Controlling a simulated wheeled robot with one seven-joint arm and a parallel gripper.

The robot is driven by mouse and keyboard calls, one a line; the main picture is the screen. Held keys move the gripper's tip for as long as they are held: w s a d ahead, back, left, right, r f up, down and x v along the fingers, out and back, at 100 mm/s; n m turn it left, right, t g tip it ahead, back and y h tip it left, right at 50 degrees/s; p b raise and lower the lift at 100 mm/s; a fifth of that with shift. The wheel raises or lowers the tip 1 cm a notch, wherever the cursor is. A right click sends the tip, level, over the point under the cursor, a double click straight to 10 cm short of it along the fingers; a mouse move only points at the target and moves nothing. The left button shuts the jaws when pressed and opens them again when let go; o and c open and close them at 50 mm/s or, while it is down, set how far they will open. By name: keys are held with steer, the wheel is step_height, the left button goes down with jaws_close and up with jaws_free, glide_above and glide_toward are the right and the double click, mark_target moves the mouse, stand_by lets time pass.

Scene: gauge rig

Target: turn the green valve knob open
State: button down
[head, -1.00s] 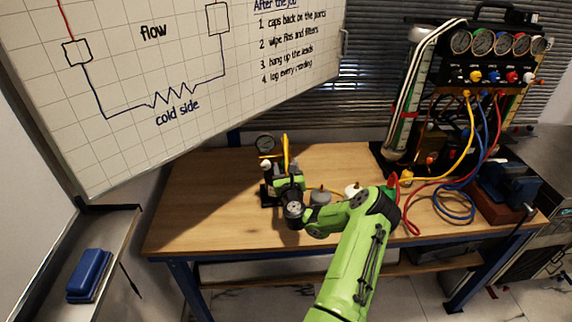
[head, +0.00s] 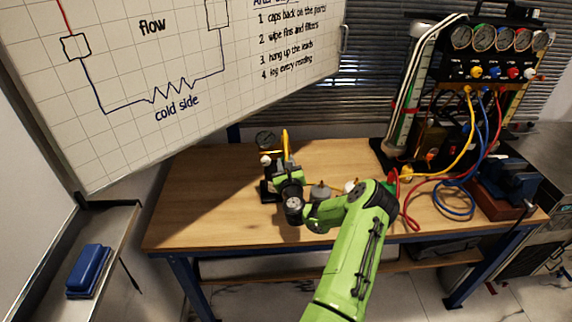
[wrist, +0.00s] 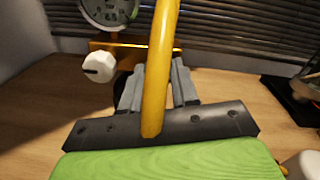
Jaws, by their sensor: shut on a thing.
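My gripper (wrist: 157,88) is at a small gauge stand on the bench, its grey fingers pointing away toward a brass-yellow bar (wrist: 125,48). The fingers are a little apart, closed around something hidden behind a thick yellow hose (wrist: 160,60). Their place at the bar fits the green valve knob, but no green knob surface shows in either view. A white knob (wrist: 98,67) sits on the bar left of the fingers, apart from them. A round gauge (wrist: 108,8) stands above the bar.
The wooden bench (head: 205,190) is clear to the left. Grey and white small parts (head: 320,190) stand right of my gripper. A gauge panel (head: 495,60) with yellow, blue and red hoses stands at the right. A tilted whiteboard (head: 110,140) overhangs the left side.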

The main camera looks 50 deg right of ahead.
steer(key=shift+n+b, duration=3.15)
steer(key=shift+n, duration=5.05)
steer(key=c, duration=0.8)
jaws_free()
steer(key=shift+r, duration=0.1)
steer(key=shift+c, duration=0.2)
steer(key=b+v, duration=1.1)
steer(key=v, duration=0.4)
steer(key=shift+s+a+b, duration=0.2)
steer(key=shift+s+b, duration=0.1)
steer(key=shift+s, duration=0.05)
